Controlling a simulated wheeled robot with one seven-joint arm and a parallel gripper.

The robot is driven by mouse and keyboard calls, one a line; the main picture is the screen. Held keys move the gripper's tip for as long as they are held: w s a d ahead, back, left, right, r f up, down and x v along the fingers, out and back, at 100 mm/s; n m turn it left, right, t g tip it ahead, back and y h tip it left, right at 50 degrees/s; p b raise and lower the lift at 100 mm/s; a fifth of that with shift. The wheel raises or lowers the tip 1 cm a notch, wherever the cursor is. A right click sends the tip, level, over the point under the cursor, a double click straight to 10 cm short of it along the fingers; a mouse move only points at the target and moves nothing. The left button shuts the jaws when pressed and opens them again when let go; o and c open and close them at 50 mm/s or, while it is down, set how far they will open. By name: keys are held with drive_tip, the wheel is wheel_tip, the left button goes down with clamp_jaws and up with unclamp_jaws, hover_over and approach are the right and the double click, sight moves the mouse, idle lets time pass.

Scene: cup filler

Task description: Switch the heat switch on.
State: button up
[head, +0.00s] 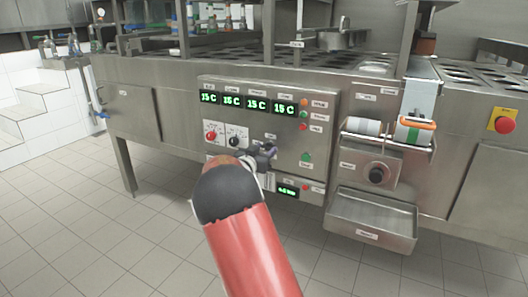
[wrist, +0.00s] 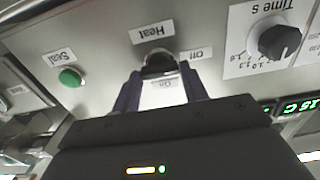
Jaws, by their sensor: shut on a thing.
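The heat switch (wrist: 158,62) is a dark knob on a metal panel in the wrist view, where the picture is upside down. Which label the knob points to cannot be told. In the head view my gripper (head: 263,156) is at the lower part of the control panel (head: 325,125) and hides the switch.
Beside the switch are a green seal button (wrist: 70,77) and a black time dial (wrist: 280,41). The panel also has green temperature displays (head: 256,105) and a red dial (head: 211,136). A metal tray (head: 370,222) juts out to the right; the tiled floor is clear.

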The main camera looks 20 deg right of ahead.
drive_tip(key=shift+f+m, duration=0.1)
drive_tip(key=shift+m, duration=0.2)
drive_tip(key=m+b, duration=0.4)
drive_tip(key=shift+f, duration=0.15)
drive_tip(key=m+b, duration=0.3)
drive_tip(key=m, duration=0.1)
drive_tip(key=shift+s+m+b, duration=0.1)
drive_tip(key=shift+m+b, duration=0.2)
drive_tip(key=shift+m, duration=0.1)
drive_tip(key=shift+m+b, duration=3.05)
drive_tip(key=shift+m, duration=1.15)
drive_tip(key=o, duration=1)
